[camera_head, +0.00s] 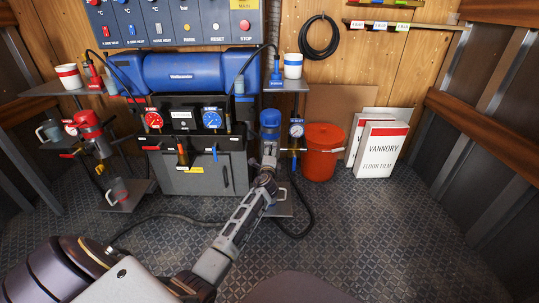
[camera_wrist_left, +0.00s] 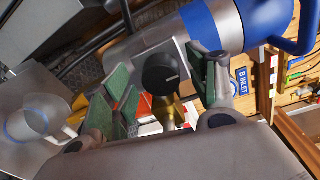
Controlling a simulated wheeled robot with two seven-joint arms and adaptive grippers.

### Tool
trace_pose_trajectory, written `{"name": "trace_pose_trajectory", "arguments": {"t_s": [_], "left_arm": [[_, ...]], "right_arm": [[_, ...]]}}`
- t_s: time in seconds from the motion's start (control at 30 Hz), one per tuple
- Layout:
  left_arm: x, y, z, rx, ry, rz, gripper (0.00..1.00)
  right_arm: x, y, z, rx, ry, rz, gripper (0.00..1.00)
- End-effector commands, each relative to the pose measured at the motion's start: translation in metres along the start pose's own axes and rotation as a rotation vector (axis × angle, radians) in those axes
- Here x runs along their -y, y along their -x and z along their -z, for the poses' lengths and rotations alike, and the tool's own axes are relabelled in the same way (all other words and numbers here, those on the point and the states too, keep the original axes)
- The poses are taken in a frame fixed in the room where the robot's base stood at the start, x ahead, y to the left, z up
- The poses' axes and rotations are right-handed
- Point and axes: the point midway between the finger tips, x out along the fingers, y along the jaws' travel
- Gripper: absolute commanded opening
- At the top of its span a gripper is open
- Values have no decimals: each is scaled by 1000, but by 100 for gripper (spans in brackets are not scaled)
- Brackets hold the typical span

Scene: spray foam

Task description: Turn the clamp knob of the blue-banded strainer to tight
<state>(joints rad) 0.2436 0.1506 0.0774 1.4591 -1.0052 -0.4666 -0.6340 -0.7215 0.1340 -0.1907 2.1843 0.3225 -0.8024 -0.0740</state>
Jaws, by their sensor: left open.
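The blue-banded strainer (camera_head: 270,122) stands upright right of the grey machine in the head view. In the left wrist view its metal body with the wide blue band (camera_wrist_left: 215,24) fills the upper right, tilted in the picture. My left gripper (camera_head: 267,172) reaches up to the strainer from below. In the left wrist view its green-padded fingers (camera_wrist_left: 163,85) are open on either side of the knob, with gaps visible. My right gripper is not in view.
A red-banded strainer (camera_head: 88,121) stands at the left. An orange bucket (camera_head: 321,150) and white boxes (camera_head: 378,150) stand at the right. A blue-banded jug (camera_wrist_left: 38,120) is close to the gripper in the wrist view. A hose runs across the floor (camera_head: 400,235), otherwise largely clear.

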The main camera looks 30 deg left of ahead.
Motion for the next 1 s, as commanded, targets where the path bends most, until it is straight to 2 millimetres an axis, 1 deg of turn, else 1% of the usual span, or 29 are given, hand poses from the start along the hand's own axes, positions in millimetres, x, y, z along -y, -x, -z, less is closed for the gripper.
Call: {"name": "trace_pose_trajectory", "arguments": {"t_s": [0.07, 0.37, 0.57, 1.0], "left_arm": [[0, 0, 0, 0, 0, 0, 59], [0, 8, 0, 0, 0, 1, 59], [0, 23, 0, -1, 1, 1, 59], [-1, 66, 0, -1, 0, -1, 59]], "right_arm": [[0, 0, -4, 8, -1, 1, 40], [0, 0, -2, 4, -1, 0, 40], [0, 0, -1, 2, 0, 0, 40], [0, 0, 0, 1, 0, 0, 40]]}}
